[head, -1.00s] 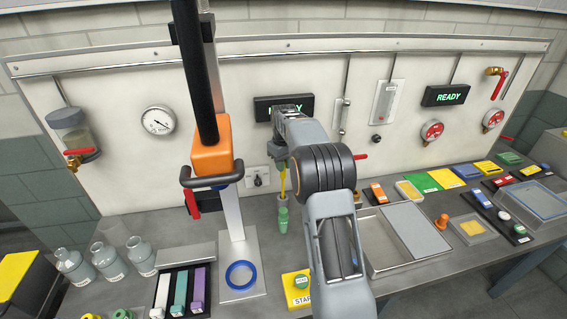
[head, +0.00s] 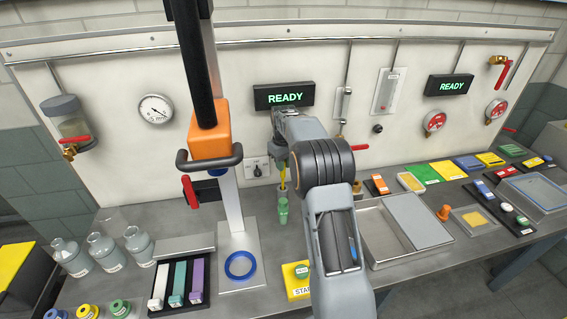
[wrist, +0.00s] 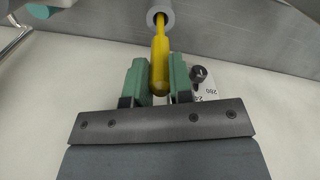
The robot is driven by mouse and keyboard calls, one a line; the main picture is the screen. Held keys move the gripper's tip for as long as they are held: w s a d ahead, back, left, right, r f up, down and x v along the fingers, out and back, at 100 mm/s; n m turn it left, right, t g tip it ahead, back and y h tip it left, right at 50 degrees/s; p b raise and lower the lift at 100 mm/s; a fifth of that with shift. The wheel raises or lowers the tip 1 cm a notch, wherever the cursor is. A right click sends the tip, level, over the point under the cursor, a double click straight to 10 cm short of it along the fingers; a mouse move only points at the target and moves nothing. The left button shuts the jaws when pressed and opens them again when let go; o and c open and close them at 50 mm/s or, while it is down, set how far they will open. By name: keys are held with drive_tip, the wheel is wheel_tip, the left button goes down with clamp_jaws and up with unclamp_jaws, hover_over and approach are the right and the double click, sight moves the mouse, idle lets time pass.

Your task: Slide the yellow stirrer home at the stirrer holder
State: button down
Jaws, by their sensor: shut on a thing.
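The yellow stirrer (wrist: 160,62) is a slim yellow rod with a thicker handle, between the green jaw pads of my gripper (wrist: 160,82) in the wrist view. My gripper is shut on it. The stirrer's far end meets the mouth of a grey round holder (wrist: 160,13); how deep it sits inside I cannot tell. In the head view the stirrer (head: 283,174) stands about upright below my gripper (head: 282,160). The grey stirrer holder (head: 283,192) is directly under it, behind a green-capped bottle, and partly hidden.
A metal tray (head: 378,235) lies to the right. A dial (head: 256,168) is on the wall behind.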

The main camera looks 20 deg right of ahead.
drive_tip(key=shift+f, duration=0.25)
idle(0.7)
drive_tip(key=c, duration=0.9)
unclamp_jaws()
drive_tip(key=shift+c, duration=0.2)
drive_tip(key=shift+r, duration=0.1)
wheel_tip(320, 180, up, 14)
drive_tip(key=shift+f, duration=0.2)
